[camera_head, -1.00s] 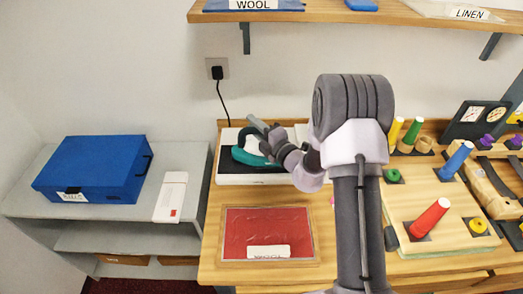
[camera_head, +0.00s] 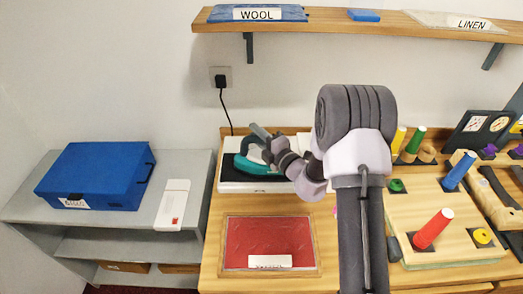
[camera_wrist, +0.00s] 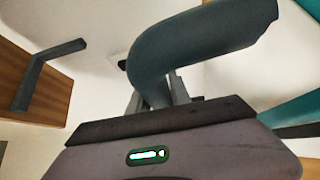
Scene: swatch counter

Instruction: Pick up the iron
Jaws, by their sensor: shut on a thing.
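The iron (camera_head: 254,158) has a teal body and a dark handle. It is at the white-edged board (camera_head: 228,186) on the wooden counter, left of my arm; I cannot tell whether it touches the board. My gripper (camera_head: 266,143) reaches it from the right and is shut on its handle. In the wrist view the curved dark handle (camera_wrist: 200,42) passes between the fingers (camera_wrist: 160,92), and teal body (camera_wrist: 295,115) shows at the right edge. My gripper and wrist hide part of the iron in the head view.
A red framed panel (camera_head: 268,238) lies in front of the board. A blue case (camera_head: 97,172) and white box (camera_head: 173,203) rest on the grey shelf unit at left. Pegs and spools stand at right. A wall shelf (camera_head: 345,22) hangs above; a cord runs from the socket (camera_head: 220,77).

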